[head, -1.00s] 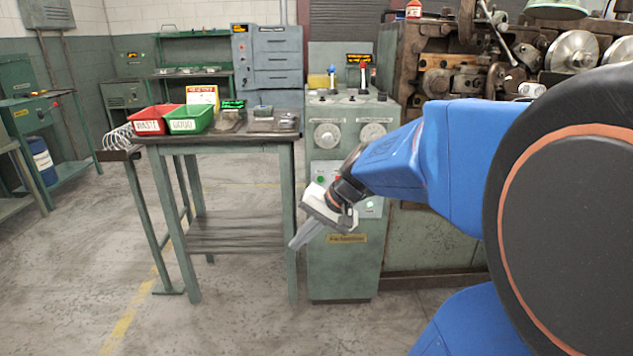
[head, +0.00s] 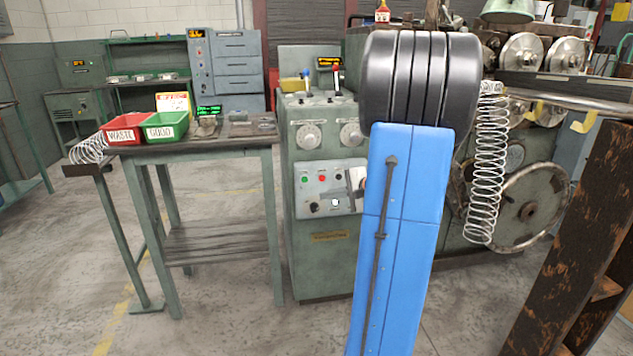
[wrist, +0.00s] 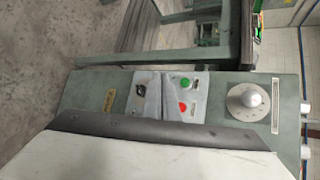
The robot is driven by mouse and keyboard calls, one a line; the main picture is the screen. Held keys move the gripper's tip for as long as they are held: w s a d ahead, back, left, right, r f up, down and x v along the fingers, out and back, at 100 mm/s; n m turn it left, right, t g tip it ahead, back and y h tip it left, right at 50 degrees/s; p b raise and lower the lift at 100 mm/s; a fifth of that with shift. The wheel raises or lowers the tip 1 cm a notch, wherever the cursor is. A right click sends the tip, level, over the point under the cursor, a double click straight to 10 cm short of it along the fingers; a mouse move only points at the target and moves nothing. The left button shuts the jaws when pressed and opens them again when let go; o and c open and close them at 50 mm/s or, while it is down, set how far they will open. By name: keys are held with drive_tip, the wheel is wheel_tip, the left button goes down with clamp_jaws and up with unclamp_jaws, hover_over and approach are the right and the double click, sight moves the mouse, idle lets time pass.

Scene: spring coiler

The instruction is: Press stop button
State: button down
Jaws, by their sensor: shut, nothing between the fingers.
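A red button (head: 322,178) sits beside a green button (head: 305,178) on the light grey control panel of a green cabinet (head: 320,256). Their labels are too small to read. In the wrist view the red button (wrist: 183,107) and green button (wrist: 184,83) both show, with a dark knob (wrist: 140,90) beside them. My gripper (head: 356,187) is shut and empty, at the right part of the panel, mostly hidden behind my blue arm. The wrist view shows its pale body along the bottom. I cannot tell whether its tip touches the panel.
A table (head: 192,150) left of the cabinet holds a red bin (head: 123,136) and a green bin (head: 166,133). A coiling machine (head: 535,185) stands behind on the right, with a hanging spring (head: 488,165). A rusty post (head: 590,215) is at the near right.

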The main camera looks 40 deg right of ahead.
drive_tip(key=shift+s+d+f+m+h, duration=0.1)
drive_tip(key=shift+d+m+h, duration=0.1)
drive_tip(key=shift+d, duration=0.4)
drive_tip(key=shift+s+d+f+m+h, duration=0.1)
drive_tip(key=shift+d+m, duration=0.1)
drive_tip(key=shift+d, duration=0.4)
drive_tip(key=shift+w, duration=0.2)
drive_tip(key=shift+w+d, duration=0.75)
drive_tip(key=shift+w, duration=0.45)
drive_tip(key=shift+w+d, duration=0.8)
drive_tip(key=shift+w, duration=0.4)
drive_tip(key=shift+w+d, duration=0.75)
drive_tip(key=shift+w, duration=0.45)
drive_tip(key=shift+w+d, duration=0.4)
drive_tip(key=shift+w, duration=0.3)
drive_tip(key=shift+s, duration=0.1)
drive_tip(key=shift+s+a, duration=0.4)
drive_tip(key=shift+s, duration=0.2)
drive_tip(key=shift+s+a, duration=0.1)
drive_tip(key=shift+s+a, duration=0.4)
drive_tip(key=shift+s, duration=0.3)
drive_tip(key=shift+s+a, duration=0.45)
drive_tip(key=shift+s, duration=0.2)
drive_tip(key=shift+s+a, duration=0.4)
drive_tip(key=shift+s, duration=0.3)
